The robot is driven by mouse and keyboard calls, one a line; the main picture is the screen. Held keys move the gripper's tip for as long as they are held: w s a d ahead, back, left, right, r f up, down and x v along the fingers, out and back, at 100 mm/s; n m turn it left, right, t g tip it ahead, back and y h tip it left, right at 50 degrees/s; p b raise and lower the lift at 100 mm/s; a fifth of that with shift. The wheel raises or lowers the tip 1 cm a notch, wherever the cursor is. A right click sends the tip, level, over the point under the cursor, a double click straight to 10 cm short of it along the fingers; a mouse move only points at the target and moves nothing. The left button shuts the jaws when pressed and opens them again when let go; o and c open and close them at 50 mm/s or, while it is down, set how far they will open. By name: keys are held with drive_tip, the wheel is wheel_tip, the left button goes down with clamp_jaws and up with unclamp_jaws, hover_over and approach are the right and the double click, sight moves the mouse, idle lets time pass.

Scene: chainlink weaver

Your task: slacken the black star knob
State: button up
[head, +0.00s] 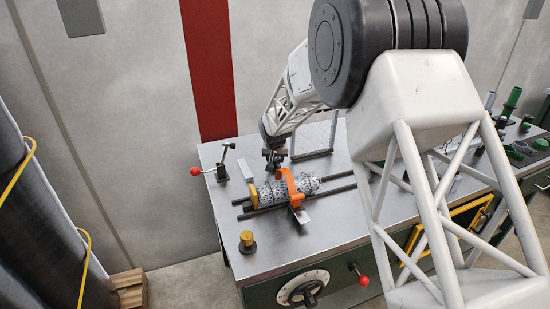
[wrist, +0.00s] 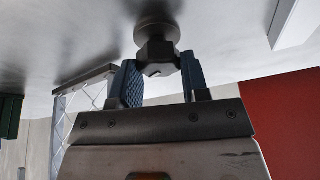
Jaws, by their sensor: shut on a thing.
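The black star knob (wrist: 158,58) sits on a round base against the grey metal surface in the wrist view. My gripper (wrist: 161,76) has its two blue ridged pads on either side of the knob and is shut on it. In the head view my gripper (head: 274,157) reaches down to the bench top behind the orange ring. The knob is hard to make out there, at the fingertips.
The steel bench (head: 222,238) carries a wire-mesh roll (head: 268,192) with an orange ring (head: 287,187) on dark rods. A mesh frame (head: 315,138) stands behind. The front left is mostly clear.

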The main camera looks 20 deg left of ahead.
idle(0.3)
drive_tip(key=o, duration=0.9)
drive_tip(key=v, duration=0.7)
drive_tip(key=shift+s+r, duration=0.15)
drive_tip(key=shift+r, duration=0.15)
